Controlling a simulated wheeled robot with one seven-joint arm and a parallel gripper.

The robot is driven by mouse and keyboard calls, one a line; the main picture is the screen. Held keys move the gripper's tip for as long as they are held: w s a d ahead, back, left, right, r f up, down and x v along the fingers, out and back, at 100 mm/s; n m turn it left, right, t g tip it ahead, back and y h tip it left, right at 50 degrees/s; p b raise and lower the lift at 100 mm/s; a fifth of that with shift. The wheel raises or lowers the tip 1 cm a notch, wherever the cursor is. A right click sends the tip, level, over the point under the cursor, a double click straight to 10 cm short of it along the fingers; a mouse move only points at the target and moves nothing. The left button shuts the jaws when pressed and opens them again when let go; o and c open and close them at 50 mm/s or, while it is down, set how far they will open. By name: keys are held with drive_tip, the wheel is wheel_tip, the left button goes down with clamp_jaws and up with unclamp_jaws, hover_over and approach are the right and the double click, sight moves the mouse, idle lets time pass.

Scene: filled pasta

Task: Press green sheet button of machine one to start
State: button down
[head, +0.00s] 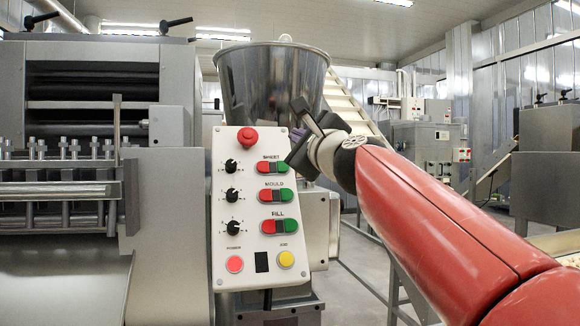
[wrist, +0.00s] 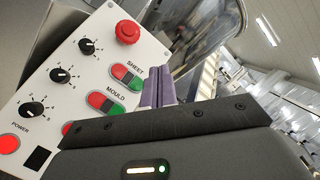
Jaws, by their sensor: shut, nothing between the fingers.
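The white control panel (head: 217,200) of the machine carries a SHEET pair of red and green buttons. The green sheet button (head: 283,167) is in the pair's right half; it also shows in the wrist view (wrist: 135,83), just left of the purple fingers. My gripper (head: 297,134) is shut and empty, at the panel's upper right edge, up and right of the green sheet button. In the wrist view my gripper's fingers (wrist: 158,87) lie together. I cannot tell the gap between the fingertips and the panel; no contact with the button shows.
Below are the MOULD buttons (head: 275,196) and FILL buttons (head: 277,226). A red emergency stop (head: 247,138) sits at the panel's top, with black knobs (head: 231,195) at left. A steel hopper (head: 262,80) stands behind. Rollers (head: 55,190) are at left.

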sight(283, 167)
drive_tip(key=shift+w+a+f+b, duration=0.4)
drive_tip(key=shift+w+f, duration=0.4)
drive_tip(key=shift+w, duration=0.35)
drive_tip(key=shift+w+a+f+b, duration=0.4)
drive_tip(key=shift+w+f, duration=0.35)
drive_tip(key=shift+w, duration=0.45)
drive_tip(key=shift+w+a+f+b, duration=0.3)
drive_tip(key=shift+w+f+b, duration=0.15)
drive_tip(key=shift+w+f, duration=0.55)
drive_tip(key=shift+w+r, duration=0.1)
drive_tip(key=shift+w, duration=0.15)
drive_tip(key=shift+w, duration=0.25)
drive_tip(key=shift+w+a+f, duration=0.15)
drive_tip(key=shift+w+f, duration=0.2)
idle(0.4)
idle(0.3)
drive_tip(key=shift+s+d+r, duration=0.2)
drive_tip(key=shift+s+r, duration=0.2)
drive_tip(key=shift+s, duration=0.25)
drive_tip(key=shift+s+r, duration=0.1)
